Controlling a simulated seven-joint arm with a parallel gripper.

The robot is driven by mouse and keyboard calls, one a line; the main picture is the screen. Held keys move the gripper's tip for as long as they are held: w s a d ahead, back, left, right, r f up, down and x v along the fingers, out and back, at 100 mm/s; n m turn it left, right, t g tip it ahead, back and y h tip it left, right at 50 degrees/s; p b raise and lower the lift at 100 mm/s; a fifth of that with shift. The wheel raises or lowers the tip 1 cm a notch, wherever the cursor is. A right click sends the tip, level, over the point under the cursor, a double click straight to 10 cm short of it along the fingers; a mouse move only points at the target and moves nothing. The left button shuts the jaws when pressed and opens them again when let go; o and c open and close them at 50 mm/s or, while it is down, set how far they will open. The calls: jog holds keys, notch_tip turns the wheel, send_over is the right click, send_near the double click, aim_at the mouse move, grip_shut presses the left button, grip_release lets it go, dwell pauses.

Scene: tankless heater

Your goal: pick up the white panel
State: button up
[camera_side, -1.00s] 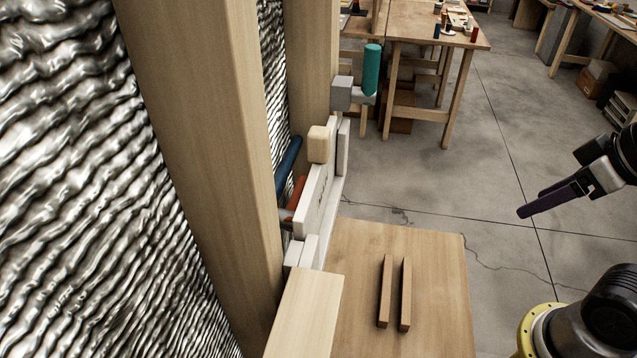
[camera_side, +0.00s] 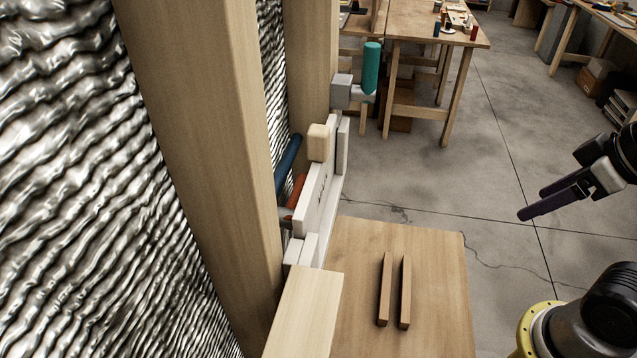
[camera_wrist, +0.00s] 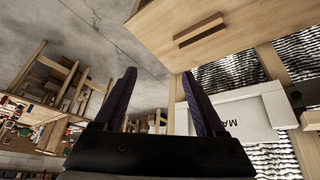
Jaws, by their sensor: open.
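The white panel (camera_side: 316,203) stands upright against the wall at the wooden post, near the back edge of a wooden table, in the side view. In the wrist view the white panel (camera_wrist: 250,116) is at the right, with part of some dark lettering on its face. My gripper (camera_side: 530,203) is at the right of the side view, well away from the panel, above the floor. Its two dark fingers are apart and empty. In the wrist view my gripper (camera_wrist: 158,75) is open, with floor and a distant bench between the fingers.
Two brown wooden bars (camera_side: 394,291) lie on the wooden table (camera_side: 440,290). A beige block (camera_side: 318,144) sits at the panel's top. Blue (camera_side: 288,162) and red (camera_side: 297,190) pipes are behind it. A teal cylinder (camera_side: 371,69) on a grey block is beyond. Open floor separates gripper and table.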

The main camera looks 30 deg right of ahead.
jog(key=w+a+r+n+g, duration=0.1)
jog(key=w+a+r+n, duration=0.3)
jog(key=r+n, duration=0.6)
jog(key=w+a+r+n+g, duration=0.1)
jog(key=w+r+n+g, duration=0.1)
jog(key=w+r+n, duration=0.75)
jog(key=n+g, duration=0.2)
jog(key=n, duration=0.5)
send_over(318, 153)
jog(key=w+d, duration=0.1)
jog(key=d, duration=0.1)
notch_tip(318, 153, down, 3)
jog(key=shift+a, duration=0.15)
jog(key=shift+a+f, duration=0.15)
jog(key=shift+f, duration=0.05)
notch_tip(318, 153, down, 8)
jog(key=shift+r, duration=0.1)
jog(key=shift+w+a+f, duration=0.1)
jog(key=shift+a+f, duration=0.05)
jog(key=shift+f, duration=1.25)
jog(key=shift+a+f, duration=0.1)
jog(key=shift+f, duration=1.25)
grip_shut()
